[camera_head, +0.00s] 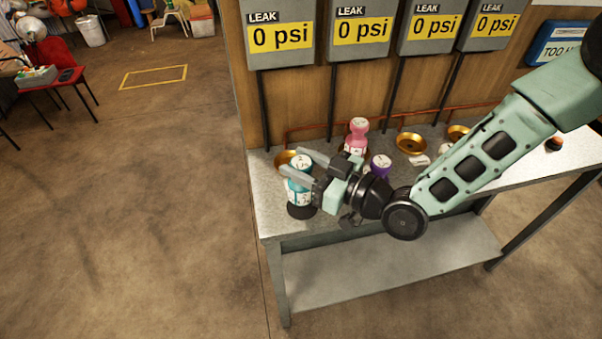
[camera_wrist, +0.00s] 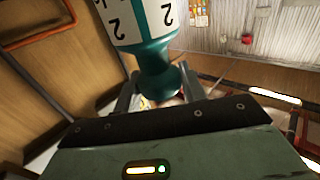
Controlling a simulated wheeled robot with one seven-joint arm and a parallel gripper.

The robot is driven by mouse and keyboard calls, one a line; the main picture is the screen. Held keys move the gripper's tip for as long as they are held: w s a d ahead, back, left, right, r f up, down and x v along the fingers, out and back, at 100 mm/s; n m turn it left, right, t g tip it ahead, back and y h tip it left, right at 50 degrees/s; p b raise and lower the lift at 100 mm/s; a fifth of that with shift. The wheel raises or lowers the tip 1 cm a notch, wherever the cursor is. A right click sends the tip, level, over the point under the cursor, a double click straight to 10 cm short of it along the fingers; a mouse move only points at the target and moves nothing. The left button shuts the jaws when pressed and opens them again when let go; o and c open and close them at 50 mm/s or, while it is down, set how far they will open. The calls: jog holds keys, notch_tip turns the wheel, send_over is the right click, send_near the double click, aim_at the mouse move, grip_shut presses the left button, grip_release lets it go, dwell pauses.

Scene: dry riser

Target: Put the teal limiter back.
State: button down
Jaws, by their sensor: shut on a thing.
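The teal limiter (camera_head: 299,192), with a white numbered band, is upright at the left end of the bench. It also shows large in the wrist view (camera_wrist: 154,58), between my fingers. My gripper (camera_head: 297,167) is shut on its upper part from the right. A dark round patch (camera_head: 302,212) lies under it; I cannot tell whether this is its base or a shadow, or whether it touches the bench. A gold dish (camera_head: 283,157) sits just behind it, partly hidden.
A pink limiter (camera_head: 357,128) stands behind my gripper and a purple one (camera_head: 381,161) beside my wrist. More gold dishes (camera_head: 411,143) sit along the bench (camera_head: 270,211). A red pipe (camera_head: 310,126) runs along the wall under several grey "0 psi" boxes (camera_head: 280,35).

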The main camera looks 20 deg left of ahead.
jog(key=shift+f, duration=1.55)
jog(key=shift+f, duration=0.15)
jog(key=c, duration=0.8)
grip_release()
jog(key=shift+c, duration=0.2)
